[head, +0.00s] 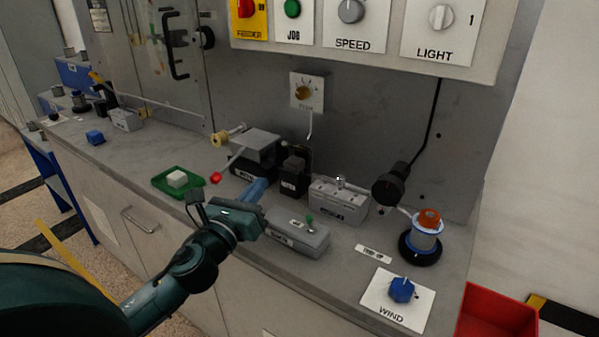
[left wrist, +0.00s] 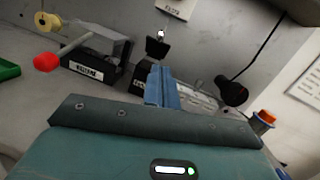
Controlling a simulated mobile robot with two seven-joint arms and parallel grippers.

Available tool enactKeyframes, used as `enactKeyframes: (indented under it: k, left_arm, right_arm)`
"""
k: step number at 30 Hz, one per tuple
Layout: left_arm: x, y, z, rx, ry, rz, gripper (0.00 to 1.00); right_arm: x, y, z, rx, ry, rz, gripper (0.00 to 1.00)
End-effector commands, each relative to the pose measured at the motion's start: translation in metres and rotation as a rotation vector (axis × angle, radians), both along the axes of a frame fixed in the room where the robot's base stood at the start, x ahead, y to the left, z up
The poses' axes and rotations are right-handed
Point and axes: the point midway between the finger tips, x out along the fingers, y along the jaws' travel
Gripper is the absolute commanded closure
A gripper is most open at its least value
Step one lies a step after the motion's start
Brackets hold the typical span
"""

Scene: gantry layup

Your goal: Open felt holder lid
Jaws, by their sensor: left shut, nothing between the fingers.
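My left gripper (head: 259,188) is over the counter, its blue fingers closed together with nothing between them. The fingers also show in the left wrist view (left wrist: 161,87), pointing at a small black box (head: 292,183). This box has a white label too small to read and a dark upright piece at its back. To its left is a grey-topped box (head: 257,147) with a red-ball lever (head: 216,178), also in the left wrist view (left wrist: 46,62). I cannot tell from the labels which box is the felt holder. The fingertips partly hide the black box in the wrist view.
A grey switch box (head: 338,203) and a low grey box with a green knob (head: 309,220) stand close to the right. A green tray (head: 159,184) holds a pale block. A spool (head: 427,236) and WIND knob (head: 402,290) are further right. The wall is behind.

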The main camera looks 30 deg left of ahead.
Motion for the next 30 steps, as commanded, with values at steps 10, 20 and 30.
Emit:
enactKeyframes:
  k: [10,20,30]
  left_arm:
    - [0.044,0.003,0.01,0.012,-0.004,0.001,1.0]
    - [0.09,0.006,0.016,0.01,-0.002,0.0,1.0]
    - [0.098,0.006,0.015,0.01,0.0,0.001,1.0]
  right_arm:
    - [0.0,0.0,0.006,-0.013,0.001,0.005,0.64]
    - [-0.001,-0.001,0.009,-0.026,0.0,0.008,0.64]
    - [-0.001,-0.001,0.009,-0.027,0.0,0.007,0.64]
